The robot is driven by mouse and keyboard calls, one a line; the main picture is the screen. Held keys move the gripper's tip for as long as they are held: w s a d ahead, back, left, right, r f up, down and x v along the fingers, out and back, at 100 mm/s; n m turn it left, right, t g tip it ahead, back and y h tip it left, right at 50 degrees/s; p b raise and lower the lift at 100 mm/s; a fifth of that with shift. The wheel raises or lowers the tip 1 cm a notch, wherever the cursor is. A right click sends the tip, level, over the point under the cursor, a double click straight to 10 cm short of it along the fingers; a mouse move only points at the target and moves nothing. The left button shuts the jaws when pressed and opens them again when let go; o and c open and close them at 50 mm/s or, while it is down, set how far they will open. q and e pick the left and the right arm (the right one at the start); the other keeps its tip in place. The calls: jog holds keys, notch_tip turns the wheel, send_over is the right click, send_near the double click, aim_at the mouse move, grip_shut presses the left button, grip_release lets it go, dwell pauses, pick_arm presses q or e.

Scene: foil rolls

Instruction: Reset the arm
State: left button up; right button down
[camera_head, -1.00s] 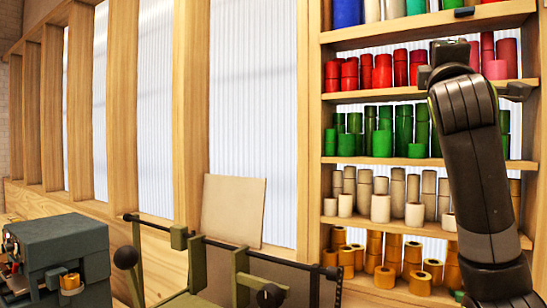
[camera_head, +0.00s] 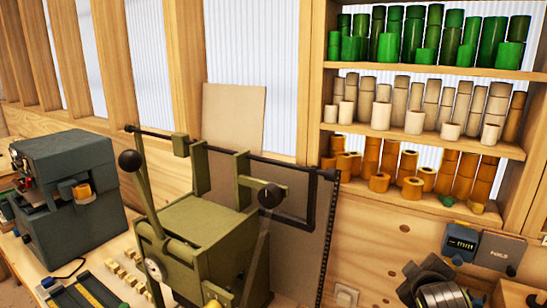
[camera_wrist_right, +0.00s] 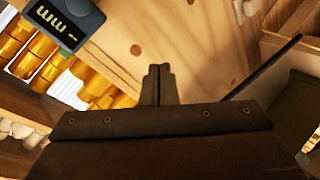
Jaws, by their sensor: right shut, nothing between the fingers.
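My right gripper (camera_wrist_right: 157,84) shows in the right wrist view with its two fingers together, shut and empty. Beyond the fingertips is a wooden panel; nothing touches them. In the head view this gripper cannot be made out. A dark rounded shape sits at the bottom right there, and I cannot tell whether it is part of my arm. My left arm and gripper are in neither view.
Shelves (camera_head: 430,140) hold green, cream and gold foil rolls (camera_head: 382,182). A green machine (camera_head: 205,235) with levers stands beside a grey box-shaped machine (camera_head: 75,195). A small display unit (camera_head: 460,243) is at the right and shows in the wrist view (camera_wrist_right: 62,20).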

jog(key=s+f+m+g+y, duration=0.1)
jog(key=s+f+m+g, duration=0.35)
jog(key=s+f, duration=1.3)
jog(key=s+a+f+m+g+y, duration=0.1)
jog(key=s+f+m+g, duration=0.1)
jog(key=s, duration=0.7)
jog(key=s+a+f+m+g, duration=0.1)
jog(key=s+f+m+g, duration=0.1)
jog(key=s, duration=0.8)
notch_tip(320, 180, down, 26)
jog(key=w+d+g+b, duration=0.1)
jog(key=d+b, duration=0.1)
jog(key=b, duration=0.1)
jog(key=s+f+b, duration=0.1)
jog(key=s+f, duration=0.6)
jog(key=f, duration=0.2)
jog(key=s+a+f+g+b, duration=0.1)
jog(key=s+f, duration=0.7)
jog(key=f, duration=0.2)
jog(key=shift+a+f+y, duration=0.2)
jog(key=shift+f+y, duration=0.05)
jog(key=shift+y, duration=0.15)
jog(key=shift+s+g, duration=0.15)
jog(key=shift+g, duration=0.1)
